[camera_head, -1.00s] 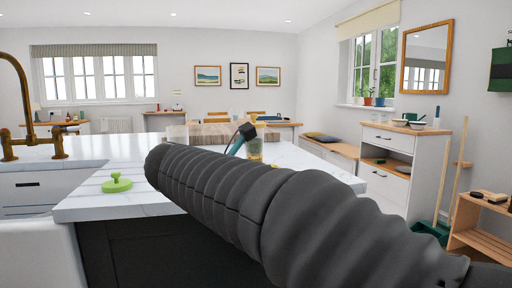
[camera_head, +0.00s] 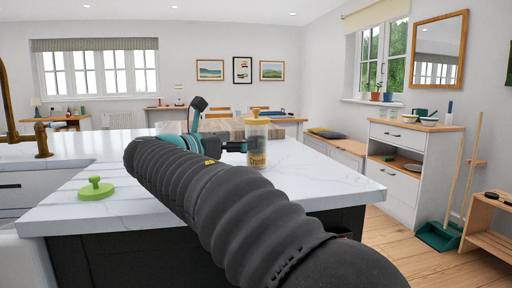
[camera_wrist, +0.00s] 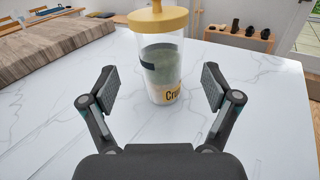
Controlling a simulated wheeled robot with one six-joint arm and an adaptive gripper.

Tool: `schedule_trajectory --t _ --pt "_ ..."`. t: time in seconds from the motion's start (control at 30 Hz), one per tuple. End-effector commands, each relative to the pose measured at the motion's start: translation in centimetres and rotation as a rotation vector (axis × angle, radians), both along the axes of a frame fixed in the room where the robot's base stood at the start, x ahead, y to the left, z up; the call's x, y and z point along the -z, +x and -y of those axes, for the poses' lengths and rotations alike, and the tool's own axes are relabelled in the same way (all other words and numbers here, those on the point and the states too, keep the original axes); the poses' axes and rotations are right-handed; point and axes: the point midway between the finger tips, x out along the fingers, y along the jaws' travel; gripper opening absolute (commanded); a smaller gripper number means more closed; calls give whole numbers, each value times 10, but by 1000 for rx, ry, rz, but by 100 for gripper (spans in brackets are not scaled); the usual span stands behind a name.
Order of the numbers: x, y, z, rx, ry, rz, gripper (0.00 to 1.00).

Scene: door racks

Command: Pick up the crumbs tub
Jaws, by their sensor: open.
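The crumbs tub (camera_head: 257,146) is a clear cylinder with a yellow knobbed lid and a "Crumbs" label. It stands upright on the white marble counter, to the right of my gripper in the head view. In the wrist view the tub (camera_wrist: 162,62) is straight ahead, just beyond and between the fingers, with pale contents inside. My gripper (camera_wrist: 157,88) is open and empty, its two padded fingers spread either side of the tub's line. In the head view my gripper (camera_head: 236,146) is partly hidden by my arm.
A green lidded object (camera_head: 96,189) sits on the counter (camera_head: 140,205) at the left front. A wooden board (camera_wrist: 60,48) lies left of the tub. A brass tap (camera_head: 40,140) stands at far left. The counter right of the tub is clear.

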Motion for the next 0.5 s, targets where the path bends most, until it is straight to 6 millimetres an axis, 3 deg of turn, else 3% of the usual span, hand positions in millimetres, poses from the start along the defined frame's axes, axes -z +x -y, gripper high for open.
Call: schedule_trajectory --t 0.27,0.5 --pt "0 11 8 -2 1 -1 88" --pt "0 33 28 0 1 -1 88"
